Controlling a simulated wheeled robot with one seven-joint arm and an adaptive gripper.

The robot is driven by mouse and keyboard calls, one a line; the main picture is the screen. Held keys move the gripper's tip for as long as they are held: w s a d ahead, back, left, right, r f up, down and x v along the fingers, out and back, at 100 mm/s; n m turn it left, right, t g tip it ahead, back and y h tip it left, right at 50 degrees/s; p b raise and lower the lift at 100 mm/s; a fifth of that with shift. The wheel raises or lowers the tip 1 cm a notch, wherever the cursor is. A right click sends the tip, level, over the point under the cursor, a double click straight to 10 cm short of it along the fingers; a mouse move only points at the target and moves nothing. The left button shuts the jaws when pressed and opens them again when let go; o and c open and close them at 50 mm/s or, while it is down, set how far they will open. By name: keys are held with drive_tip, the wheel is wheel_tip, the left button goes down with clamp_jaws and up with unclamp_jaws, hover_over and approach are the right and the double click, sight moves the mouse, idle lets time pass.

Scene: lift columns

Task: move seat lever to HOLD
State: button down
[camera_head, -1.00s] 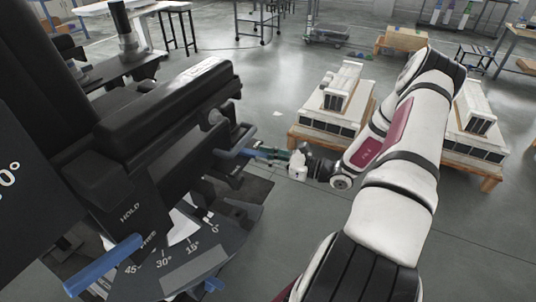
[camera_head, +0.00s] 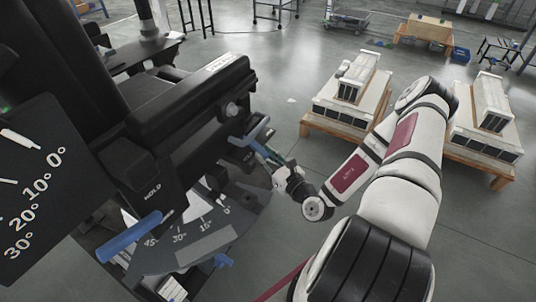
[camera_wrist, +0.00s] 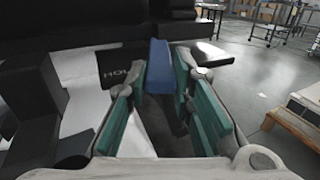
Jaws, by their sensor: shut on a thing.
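The seat lever (camera_head: 252,133) is a blue handle on the side of the black chair, below the armrest. My gripper (camera_head: 267,152) is shut on the seat lever, coming from the lower right. In the wrist view the blue lever (camera_wrist: 158,58) stands between the far ends of my teal-padded fingers (camera_wrist: 165,95). A dark plate with a partly covered HOLD label (camera_wrist: 116,72) is just left of the lever there. Another HOLD label (camera_head: 152,192) shows in the head view, above a second blue handle (camera_head: 130,237). My fingers partly hide the seat lever.
The black armrest (camera_head: 190,95) is just above my gripper. An angle scale (camera_head: 195,235) fans out below, and a dark dial plate (camera_head: 35,185) is at left. Pallets with white-topped stacks (camera_head: 345,105) stand behind my arm.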

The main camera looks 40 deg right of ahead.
drive_tip(key=shift+a, duration=0.1)
drive_tip(key=c, duration=1.4)
unclamp_jaws()
drive_tip(key=shift+s, duration=0.1)
drive_tip(key=s, duration=1.1)
drive_tip(key=shift+s, duration=0.4)
